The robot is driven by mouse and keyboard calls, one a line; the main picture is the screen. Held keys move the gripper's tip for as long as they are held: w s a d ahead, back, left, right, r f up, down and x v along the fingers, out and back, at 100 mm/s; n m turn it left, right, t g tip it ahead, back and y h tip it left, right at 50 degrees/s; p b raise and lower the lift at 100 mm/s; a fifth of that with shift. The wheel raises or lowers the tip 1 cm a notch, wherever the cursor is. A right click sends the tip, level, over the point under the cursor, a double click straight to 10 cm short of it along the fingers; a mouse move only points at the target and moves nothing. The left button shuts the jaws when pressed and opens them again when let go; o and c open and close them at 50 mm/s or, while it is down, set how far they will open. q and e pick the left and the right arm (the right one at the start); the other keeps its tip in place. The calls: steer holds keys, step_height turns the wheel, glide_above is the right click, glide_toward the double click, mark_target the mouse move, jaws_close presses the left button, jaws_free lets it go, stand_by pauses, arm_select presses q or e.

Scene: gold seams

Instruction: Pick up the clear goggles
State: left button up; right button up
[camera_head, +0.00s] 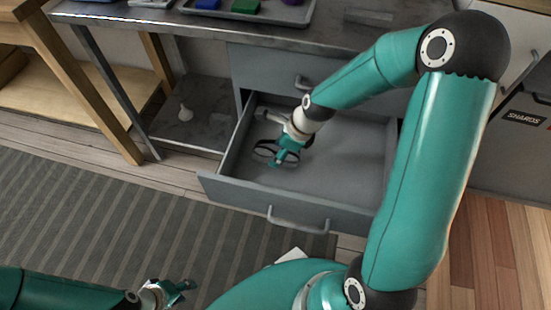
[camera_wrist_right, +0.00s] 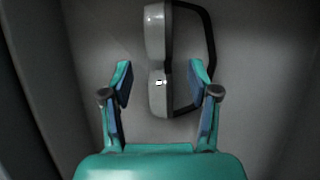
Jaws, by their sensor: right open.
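The clear goggles (camera_head: 264,150) lie in the left part of an open grey drawer (camera_head: 340,165), partly hidden by my right gripper in the head view. In the right wrist view the goggles (camera_wrist_right: 156,60) show a pale lens and a dark strap looping to the right. My right gripper (camera_head: 281,160) reaches down into the drawer. In its wrist view the right gripper (camera_wrist_right: 160,72) is open, with the lower end of the goggles between its fingertips. I cannot tell whether it touches them. My left gripper (camera_head: 182,290) is low at the left, away from the drawer, its jaws unclear.
The drawer's front with its handle (camera_head: 298,222) sticks out over the floor. The metal worktop (camera_head: 300,38) above carries a tray (camera_head: 270,14) with coloured blocks. The drawer's right side is empty.

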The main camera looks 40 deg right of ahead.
steer(key=x, duration=0.2)
steer(key=shift+w+a+f+b, duration=0.1)
steer(key=shift+f+b, duration=0.25)
steer(key=shift+f, duration=0.05)
jaws_close()
steer(key=shift+r, duration=0.1)
